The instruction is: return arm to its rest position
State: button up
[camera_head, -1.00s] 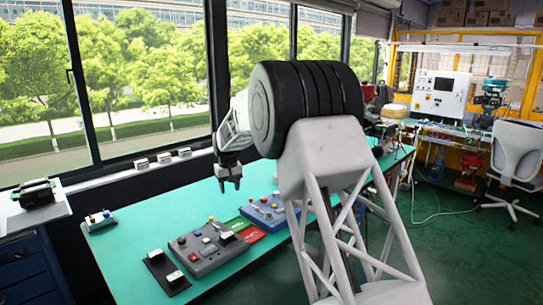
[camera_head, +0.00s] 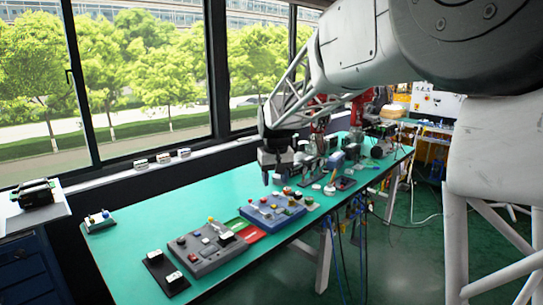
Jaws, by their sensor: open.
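My gripper (camera_head: 277,176) shows in the head view over the far-middle part of the green table (camera_head: 135,236). It points down, is open, and no object shows between its fingers. It hangs above and behind the blue control box (camera_head: 272,211); the exact height cannot be told. My arm reaches in from the upper right and hides part of the window and the back of the room.
A grey control box (camera_head: 208,254) and a dark plate with white blocks (camera_head: 166,272) are at the table's near end. A small board with knobs (camera_head: 98,222) lies at the left edge. Several tools crowd the far end. The table's left middle is clear.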

jog(key=s+d+r+m, duration=0.1)
jog(key=s+d, duration=0.3)
jog(key=s, duration=0.2)
jog(key=s+d+r, duration=0.2)
jog(key=s+d, duration=0.1)
jog(key=s, duration=0.4)
jog(key=s+d+f, duration=0.2)
jog(key=s+d, duration=0.1)
jog(key=s, duration=0.7)
jog(key=s+d+f+m+t, duration=0.1)
jog(key=s+d+f, duration=0.2)
jog(key=s, duration=0.8)
jog(key=s+d+f+m, duration=0.1)
jog(key=s+d, duration=0.3)
jog(key=s, duration=0.7)
jog(key=shift+d+f, duration=0.25)
jog(key=shift+f, duration=0.5)
